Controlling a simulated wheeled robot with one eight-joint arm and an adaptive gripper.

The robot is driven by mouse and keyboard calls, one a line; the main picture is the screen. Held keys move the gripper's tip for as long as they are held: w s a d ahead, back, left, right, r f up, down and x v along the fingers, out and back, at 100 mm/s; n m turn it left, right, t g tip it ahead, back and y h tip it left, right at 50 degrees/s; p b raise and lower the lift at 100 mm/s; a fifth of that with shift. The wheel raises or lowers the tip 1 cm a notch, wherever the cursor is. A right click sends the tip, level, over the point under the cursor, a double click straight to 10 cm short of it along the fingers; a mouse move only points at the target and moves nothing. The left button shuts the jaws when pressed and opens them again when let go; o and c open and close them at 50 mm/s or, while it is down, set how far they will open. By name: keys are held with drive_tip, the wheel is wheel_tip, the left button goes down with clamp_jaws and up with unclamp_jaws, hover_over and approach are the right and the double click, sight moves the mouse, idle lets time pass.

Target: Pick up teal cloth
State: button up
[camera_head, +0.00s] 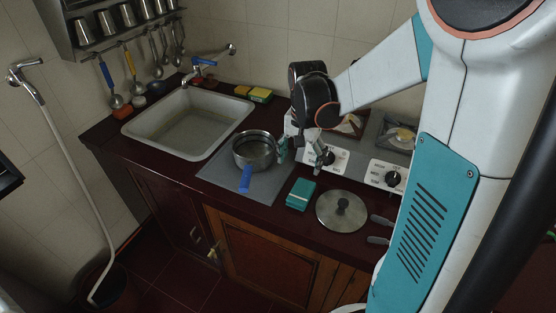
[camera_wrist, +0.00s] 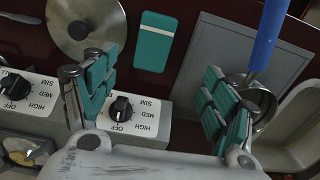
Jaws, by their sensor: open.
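The teal cloth (camera_head: 300,194) is a small folded block with a pale stripe, lying on the dark red counter between the pot and the round lid. In the wrist view the teal cloth (camera_wrist: 155,50) shows whole, upper centre, beyond the fingertips. My gripper (camera_head: 304,154) is above the counter near the front of the stove, up and behind the cloth in the head view. In the wrist view my gripper (camera_wrist: 160,98) has its two teal-padded fingers wide apart with nothing between them. It does not touch the cloth.
A metal pot (camera_head: 256,150) with a blue handle stands on a grey board (camera_head: 216,174) left of the cloth. A metal lid (camera_head: 341,212) lies close on its right. The stove's knob panel (camera_head: 388,178) is behind; the sink (camera_head: 188,124) is left.

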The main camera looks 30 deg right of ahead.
drive_tip(key=b, duration=0.3)
hover_over(302, 190)
drive_tip(key=a, duration=0.1)
wheel_tip(302, 190, down, 9)
drive_tip(key=shift+s+a+r, duration=0.1)
drive_tip(key=shift+a, duration=0.05)
drive_tip(key=shift+d+f+b, duration=0.2)
drive_tip(key=shift+f+b, duration=0.25)
drive_tip(key=shift+f, duration=0.45)
drive_tip(key=shift+d+f+b, duration=0.15)
drive_tip(key=shift+f+b, duration=0.25)
drive_tip(key=shift+f, duration=0.55)
drive_tip(key=shift+d+f+b, duration=0.2)
drive_tip(key=shift+f+b, duration=0.25)
drive_tip(key=shift+f, duration=0.45)
drive_tip(key=shift+r, duration=0.1)
drive_tip(key=c, duration=1.2)
